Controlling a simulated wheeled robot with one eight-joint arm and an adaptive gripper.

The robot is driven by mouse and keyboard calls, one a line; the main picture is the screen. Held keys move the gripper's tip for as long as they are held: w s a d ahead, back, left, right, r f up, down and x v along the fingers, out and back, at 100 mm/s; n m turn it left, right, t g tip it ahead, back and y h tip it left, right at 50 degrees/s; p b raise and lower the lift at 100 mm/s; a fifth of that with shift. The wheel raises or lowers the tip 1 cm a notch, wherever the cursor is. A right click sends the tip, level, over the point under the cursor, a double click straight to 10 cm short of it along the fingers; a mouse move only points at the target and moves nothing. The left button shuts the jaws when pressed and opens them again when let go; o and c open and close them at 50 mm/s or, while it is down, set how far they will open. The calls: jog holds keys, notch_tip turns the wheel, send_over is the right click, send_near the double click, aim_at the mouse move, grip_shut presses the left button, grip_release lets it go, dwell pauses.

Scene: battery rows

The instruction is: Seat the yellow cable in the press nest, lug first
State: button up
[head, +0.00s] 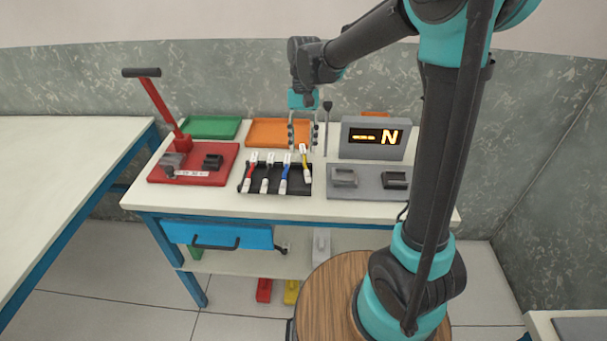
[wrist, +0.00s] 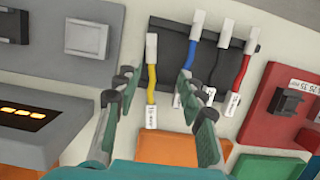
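The yellow cable (head: 305,162) lies at the right end of the row on the black rack (head: 262,187), with a white piece at its near end and a white tag at its far end. It also shows in the wrist view (wrist: 152,76). My gripper (head: 302,122) is above the far side of the rack at this cable. In the wrist view its fingers (wrist: 155,80) are spread apart, with the cable showing in the gap and clear of both. The red lever press (head: 185,140) stands at the table's left, with a dark block (head: 212,161) on its base.
Red, blue and another cable (head: 284,172) lie left of the yellow one. Green (head: 212,127) and orange (head: 278,132) trays are behind.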

aim_at(305, 163)
jog(key=shift+x, duration=3.95)
jog(key=shift+w+d+f, duration=0.1)
jog(key=shift+w+f, duration=0.1)
jog(key=shift+f, duration=0.1)
jog(key=shift+c, duration=0.4)
grip_shut()
